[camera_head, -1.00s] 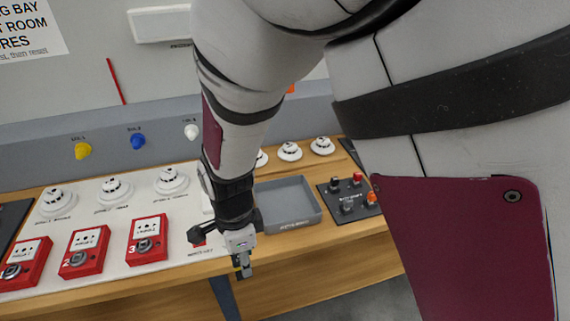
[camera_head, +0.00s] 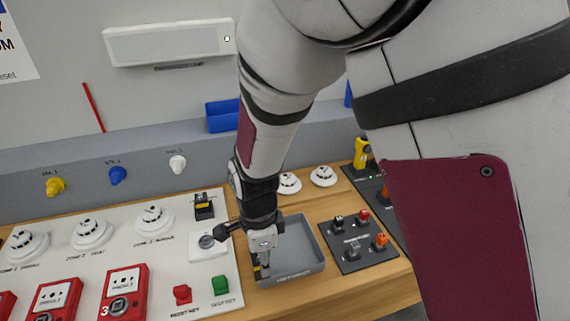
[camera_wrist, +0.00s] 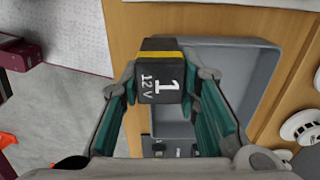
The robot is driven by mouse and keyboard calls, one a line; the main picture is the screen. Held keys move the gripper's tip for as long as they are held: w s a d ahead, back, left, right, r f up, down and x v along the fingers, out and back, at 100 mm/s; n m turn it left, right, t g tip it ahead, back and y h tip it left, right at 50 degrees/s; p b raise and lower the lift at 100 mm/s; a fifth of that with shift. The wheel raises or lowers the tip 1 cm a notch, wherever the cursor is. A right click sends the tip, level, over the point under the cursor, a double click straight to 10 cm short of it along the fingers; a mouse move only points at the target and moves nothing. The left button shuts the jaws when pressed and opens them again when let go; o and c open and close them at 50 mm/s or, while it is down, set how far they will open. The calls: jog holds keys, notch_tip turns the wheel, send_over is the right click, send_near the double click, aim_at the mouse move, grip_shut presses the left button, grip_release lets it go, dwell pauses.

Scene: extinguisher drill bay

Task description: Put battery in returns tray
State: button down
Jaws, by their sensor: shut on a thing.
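In the wrist view the battery (camera_wrist: 160,82) is a dark block with a yellow band, marked "1" and "12 V". My gripper (camera_wrist: 160,95) is shut on it, with a green-padded finger on each side. In the head view my gripper (camera_head: 262,262) points down at the left part of the grey returns tray (camera_head: 312,262), with the battery mostly hidden at its tips. The tray also shows in the wrist view (camera_wrist: 262,65), behind the battery and to its right. The battery appears above the tray's edge; I cannot tell its exact height. The visible part of the tray is empty.
Another yellow-banded block (camera_head: 204,207) stands behind.

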jog(key=w+d, duration=0.5)
jog(key=d, duration=0.1)
jog(key=shift+w+f, duration=0.4)
jog(key=shift+f, duration=1.7)
jog(key=shift+f, duration=0.15)
jog(key=c, duration=1.2)
grip_release()
notch_tip(320, 180, up, 13)
jog(key=s+d+r+n+t+y, duration=0.1)
jog(key=s+d+r+n, duration=0.2)
jog(key=d+r, duration=0.25)
jog(key=s+d+r+n+t, duration=0.2)
jog(key=s+d+r+n, duration=0.15)
jog(key=r, duration=0.35)
jog(key=s+d+r+n+t, duration=0.1)
jog(key=s+d+r+n, duration=0.2)
jog(key=s+d+n, duration=0.1)
jog(key=s+d+r+n+t+h, duration=0.1)
jog(key=s+d+r+n, duration=0.2)
jog(key=s, duration=0.4)
jog(key=shift+d+n+t, duration=0.3)
jog(key=shift+d+n, duration=0.3)
jog(key=shift+n, duration=0.05)
